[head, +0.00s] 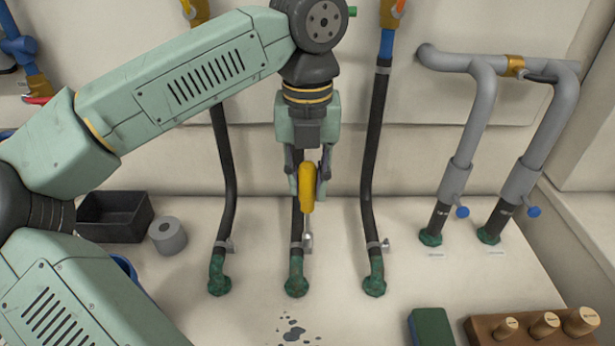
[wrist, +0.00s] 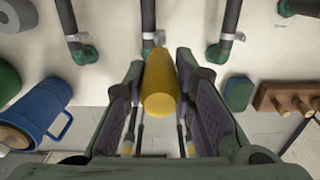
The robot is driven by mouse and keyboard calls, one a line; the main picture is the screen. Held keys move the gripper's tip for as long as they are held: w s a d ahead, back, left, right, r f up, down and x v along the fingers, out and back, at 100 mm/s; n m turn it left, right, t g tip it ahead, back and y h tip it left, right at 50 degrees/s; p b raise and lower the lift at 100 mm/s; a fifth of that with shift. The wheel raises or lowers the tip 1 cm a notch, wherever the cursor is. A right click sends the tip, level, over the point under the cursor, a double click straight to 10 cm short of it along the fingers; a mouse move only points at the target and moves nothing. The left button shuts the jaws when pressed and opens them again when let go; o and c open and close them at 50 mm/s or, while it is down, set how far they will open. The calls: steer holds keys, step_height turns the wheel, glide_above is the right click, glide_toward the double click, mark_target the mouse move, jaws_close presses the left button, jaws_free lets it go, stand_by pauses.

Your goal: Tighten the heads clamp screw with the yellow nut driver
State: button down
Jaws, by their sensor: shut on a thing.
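The yellow nut driver (head: 307,190) hangs handle up, roughly vertical, in my gripper (head: 308,172), which is shut on its handle. The handle also shows between the fingers in the wrist view (wrist: 160,85). Its shaft points down towards the clamp (head: 305,241) low on the middle black hose (head: 296,222). The driver's tip and the clamp screw overlap in the head view; I cannot tell whether they touch. The middle hose ends in a green fitting (head: 296,284). Which clamp is the heads one is not readable.
Similar black hoses with clamps stand at left (head: 230,244) and right (head: 383,245). Grey pipes (head: 480,110) with blue-handled clamps are farther right. A black bin (head: 115,216), grey roll (head: 167,236), green block (head: 432,328) and wooden plug rack (head: 490,329) surround the floor. Dark wet spots (head: 293,332) lie in front.

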steer(key=m, duration=0.7)
stand_by(0.3)
steer(key=m, duration=0.7)
steer(key=shift+r, duration=0.1)
